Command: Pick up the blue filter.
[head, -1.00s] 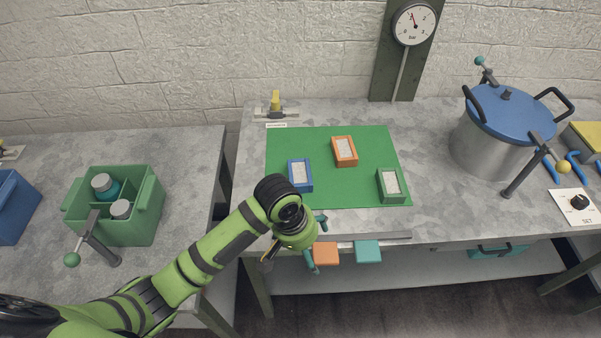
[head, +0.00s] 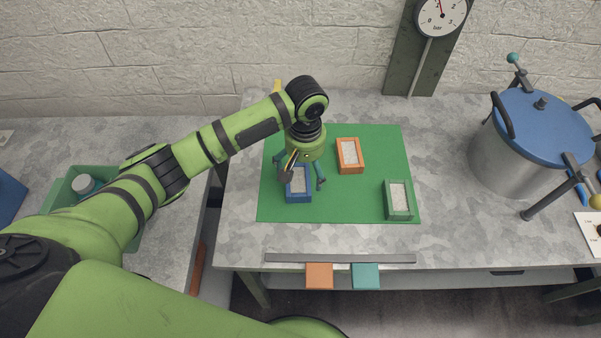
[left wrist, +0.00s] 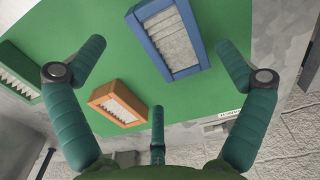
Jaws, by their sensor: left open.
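The blue filter (head: 298,197), a blue-framed block with a pale pleated inside, lies on the green mat (head: 350,205) at its left. My left gripper (head: 301,172) is above it, pointing down, open and empty, partly covering its upper end. In the left wrist view the blue filter (left wrist: 184,72) shows ahead, between the spread teal fingers of the gripper (left wrist: 163,62) and apart from them. My right gripper is not in view.
An orange filter (head: 349,170) and a green filter (head: 399,214) lie to the right on the mat. A large pot with a blue lid (head: 545,125) stands at the right. A grey strip (head: 340,258) with orange and teal tabs runs along the front edge.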

